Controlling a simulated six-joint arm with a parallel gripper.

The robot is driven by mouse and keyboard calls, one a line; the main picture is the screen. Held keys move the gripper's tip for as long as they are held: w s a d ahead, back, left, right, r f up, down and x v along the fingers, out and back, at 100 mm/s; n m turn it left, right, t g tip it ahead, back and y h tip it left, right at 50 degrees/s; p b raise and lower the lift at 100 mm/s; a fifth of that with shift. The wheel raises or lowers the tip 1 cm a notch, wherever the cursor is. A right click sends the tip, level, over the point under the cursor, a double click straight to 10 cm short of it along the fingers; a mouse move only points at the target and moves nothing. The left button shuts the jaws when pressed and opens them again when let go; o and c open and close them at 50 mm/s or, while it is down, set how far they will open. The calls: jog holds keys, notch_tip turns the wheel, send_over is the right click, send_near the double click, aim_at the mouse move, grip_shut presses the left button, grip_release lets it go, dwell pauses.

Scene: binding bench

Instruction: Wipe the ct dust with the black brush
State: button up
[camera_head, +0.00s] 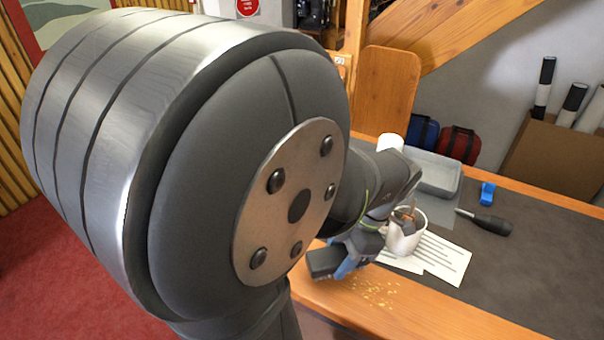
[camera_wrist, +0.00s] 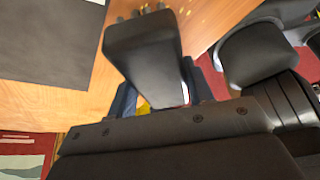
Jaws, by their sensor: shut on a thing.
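My gripper (camera_head: 350,264) is low over the wooden front strip of the bench, with blue fingers. It is shut on a dark, blocky thing that looks like the black brush (camera_head: 324,262). In the wrist view the black brush (camera_wrist: 143,55) stands out between the fingers, with small dark tips at its far end. I cannot tell whether it touches the wood. Golden dust (camera_head: 372,291) is scattered on the wood just right of and in front of the gripper. A few specks of dust (camera_wrist: 192,14) show near the top of the wrist view.
A white cup (camera_head: 402,240) with tools stands just right of the gripper, by lined paper sheets (camera_head: 445,258). Behind are a grey tray (camera_head: 438,175) and a white cylinder (camera_head: 390,142). A blue clip (camera_head: 487,193) and dark-handled tool (camera_head: 487,221) lie on the dark mat (camera_head: 540,255), otherwise clear.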

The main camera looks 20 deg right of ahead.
aim_at(394, 300)
notch_tip(394, 300, down, 2)
jog(key=shift+s+d+f, duration=0.1)
jog(key=shift+d+f, duration=0.15)
jog(key=shift+c, duration=0.4)
jog(key=shift+s+d+f, duration=0.15)
jog(key=shift+s+d, duration=0.1)
jog(key=shift+s, duration=0.1)
jog(key=shift+s+d, duration=4.25)
jog(key=shift+w+a, duration=4.6)
jog(key=shift+w, duration=0.3)
jog(key=shift+s+d, duration=0.45)
jog(key=shift+d, duration=0.35)
jog(key=shift+s+d, duration=4.25)
jog(key=shift+s, duration=0.05)
jog(key=shift+w+a, duration=4.9)
jog(key=shift+w, duration=0.05)
jog(key=shift+r, duration=4.2)
